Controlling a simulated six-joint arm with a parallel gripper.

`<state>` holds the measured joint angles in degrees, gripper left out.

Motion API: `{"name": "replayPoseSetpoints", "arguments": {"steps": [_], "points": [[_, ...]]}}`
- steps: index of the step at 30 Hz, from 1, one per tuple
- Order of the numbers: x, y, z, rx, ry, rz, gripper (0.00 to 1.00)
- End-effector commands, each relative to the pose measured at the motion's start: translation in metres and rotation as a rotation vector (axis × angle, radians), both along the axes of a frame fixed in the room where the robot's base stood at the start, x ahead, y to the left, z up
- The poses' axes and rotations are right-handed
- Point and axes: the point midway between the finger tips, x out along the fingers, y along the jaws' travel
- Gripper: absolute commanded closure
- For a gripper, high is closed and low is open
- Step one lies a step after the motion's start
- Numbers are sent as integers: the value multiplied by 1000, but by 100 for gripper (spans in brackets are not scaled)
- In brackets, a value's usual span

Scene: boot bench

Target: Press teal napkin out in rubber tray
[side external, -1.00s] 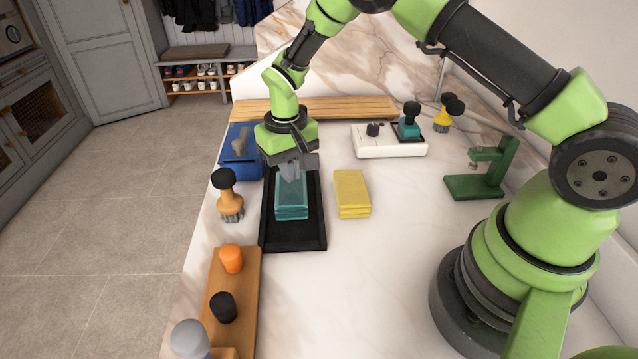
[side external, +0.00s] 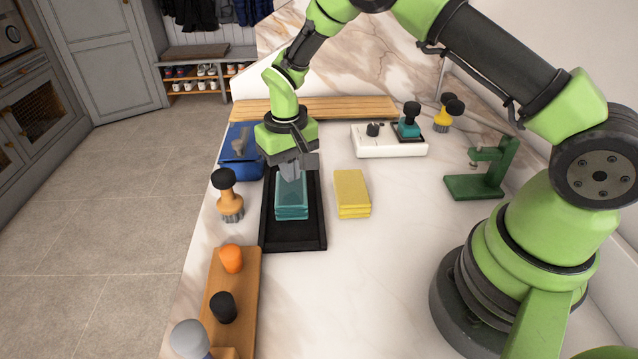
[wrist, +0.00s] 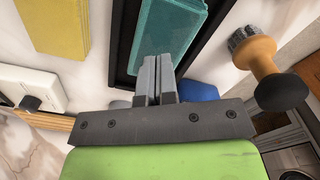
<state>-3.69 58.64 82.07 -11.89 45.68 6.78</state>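The teal napkin (side external: 292,203) lies as a folded, layered block in the black rubber tray (side external: 292,243), lengthwise along it. My gripper (side external: 291,176) points down over the napkin's far end. In the wrist view the two grey fingers (wrist: 155,68) are side by side with almost no gap, and nothing shows between them. Their tips overlap the near edge of the teal napkin (wrist: 168,35) there. I cannot tell whether they touch it. The tray's dark rim (wrist: 215,22) shows beside the napkin in the wrist view.
A yellow folded cloth (side external: 352,193) lies right of the tray. An orange brush with a black knob (side external: 229,196) stands close on the left. A blue box (side external: 240,152) is behind left, and a wooden board with knobs (side external: 235,285) is in front.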

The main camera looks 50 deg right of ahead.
Motion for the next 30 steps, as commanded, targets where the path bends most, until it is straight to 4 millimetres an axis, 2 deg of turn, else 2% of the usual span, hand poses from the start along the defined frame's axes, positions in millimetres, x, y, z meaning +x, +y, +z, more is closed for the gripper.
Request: {"name": "replayPoseSetpoints", "arguments": {"steps": [14, 30], "points": [[0, 0, 0, 0, 0, 0, 100], [0, 0, -10, 0, 0, 0, 100]]}}
